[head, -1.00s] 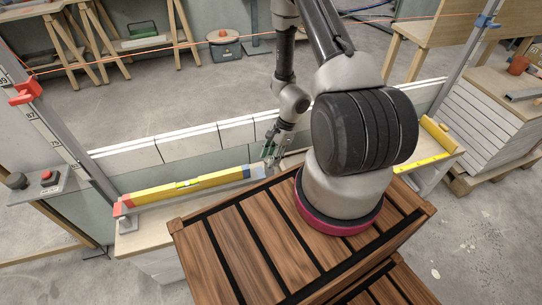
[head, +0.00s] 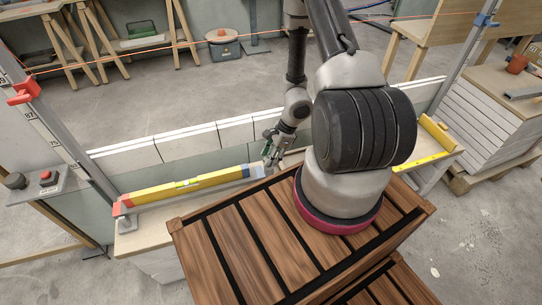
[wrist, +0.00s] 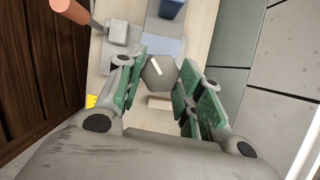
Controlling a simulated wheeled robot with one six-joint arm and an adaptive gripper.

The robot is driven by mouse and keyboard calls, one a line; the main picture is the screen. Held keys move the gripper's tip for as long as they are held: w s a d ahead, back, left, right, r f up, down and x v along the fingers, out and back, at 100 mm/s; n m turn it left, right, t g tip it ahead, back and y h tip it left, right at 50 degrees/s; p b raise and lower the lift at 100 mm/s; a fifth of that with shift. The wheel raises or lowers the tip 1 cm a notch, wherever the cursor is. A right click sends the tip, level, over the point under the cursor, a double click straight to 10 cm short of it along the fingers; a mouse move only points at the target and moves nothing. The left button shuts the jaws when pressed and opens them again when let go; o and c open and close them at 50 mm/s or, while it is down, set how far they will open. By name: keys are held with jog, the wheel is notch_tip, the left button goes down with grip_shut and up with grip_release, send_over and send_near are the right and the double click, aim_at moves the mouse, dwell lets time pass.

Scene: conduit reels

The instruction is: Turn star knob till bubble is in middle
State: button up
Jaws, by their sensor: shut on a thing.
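The star knob (wrist: 160,74) is a grey, faceted knob with a white line on top, seen in the wrist view. My gripper (wrist: 158,82) has its green-padded fingers on both sides of it and is shut on it. In the head view my gripper (head: 270,157) reaches down at the right end of a yellow spirit level (head: 220,178); the knob is too small to make out there. The level lies along the pale bench, with a bright green-yellow vial (head: 187,184) near its middle. The bubble's place in the vial is too small to tell.
A slatted wooden crate (head: 225,225) stands in front of the bench. A row of pale blocks (head: 172,147) runs behind the level. Upright posts stand at left and right, with an orange string between them. A red button (head: 45,175) is at far left.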

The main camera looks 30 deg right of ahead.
jog(key=o, duration=1)
jog(key=v, duration=1.2)
